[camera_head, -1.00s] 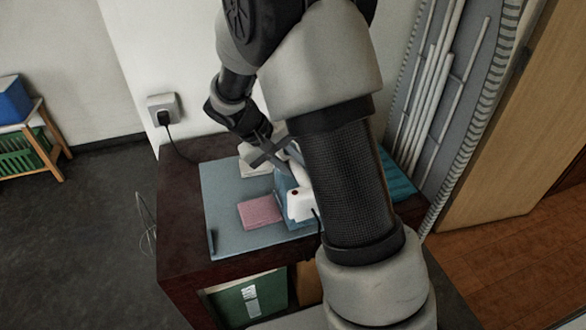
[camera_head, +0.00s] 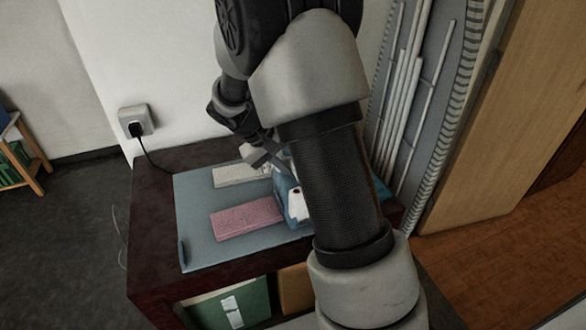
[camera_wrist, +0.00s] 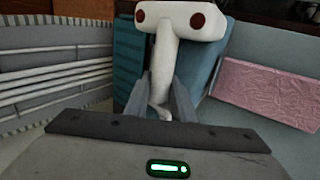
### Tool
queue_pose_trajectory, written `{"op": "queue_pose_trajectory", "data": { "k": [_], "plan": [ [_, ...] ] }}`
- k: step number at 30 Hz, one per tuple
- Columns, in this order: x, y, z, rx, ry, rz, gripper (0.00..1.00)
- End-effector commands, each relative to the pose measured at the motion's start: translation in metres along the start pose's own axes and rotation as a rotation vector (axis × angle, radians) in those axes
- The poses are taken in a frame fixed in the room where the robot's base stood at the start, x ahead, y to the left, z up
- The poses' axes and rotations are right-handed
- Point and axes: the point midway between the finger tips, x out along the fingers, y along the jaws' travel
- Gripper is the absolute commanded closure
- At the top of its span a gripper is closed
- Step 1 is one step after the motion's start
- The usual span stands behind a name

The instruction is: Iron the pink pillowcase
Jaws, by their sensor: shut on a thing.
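The pink pillowcase (camera_head: 247,218) lies folded flat on a blue-grey mat on the dark table; it also shows at the right of the wrist view (camera_wrist: 268,92). My gripper (camera_wrist: 170,98) is shut on the handle of the white iron (camera_wrist: 180,22), which has two red round marks. In the head view the iron (camera_head: 297,206) stands just right of the pillowcase, partly hidden by my arm. A light blue part shows beside it. I cannot tell whether the iron touches the mat.
The blue-grey mat (camera_head: 200,256) covers much of the dark table (camera_head: 150,240). A folded whitish cloth (camera_head: 230,176) lies behind the pillowcase. A wall socket (camera_head: 137,121) with a cord is at the left. A grey striped board and white rods lean at the right.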

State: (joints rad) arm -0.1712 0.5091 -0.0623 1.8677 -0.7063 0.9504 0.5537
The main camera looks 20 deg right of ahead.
Motion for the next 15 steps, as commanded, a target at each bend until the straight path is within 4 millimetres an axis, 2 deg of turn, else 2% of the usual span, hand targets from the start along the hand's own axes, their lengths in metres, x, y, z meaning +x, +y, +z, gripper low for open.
{"op": "queue_pose_trajectory", "data": {
  "k": [5,7,9,15],
  "plan": [
    [0.003,0.007,-0.003,0.003,0.002,0.002,1.00],
    [-0.001,0.010,-0.003,0.002,0.001,0.002,1.00],
    [-0.015,0.021,-0.004,0.005,0.005,0.002,1.00],
    [-0.027,0.033,-0.005,0.003,0.003,0.002,1.00]
  ]
}}
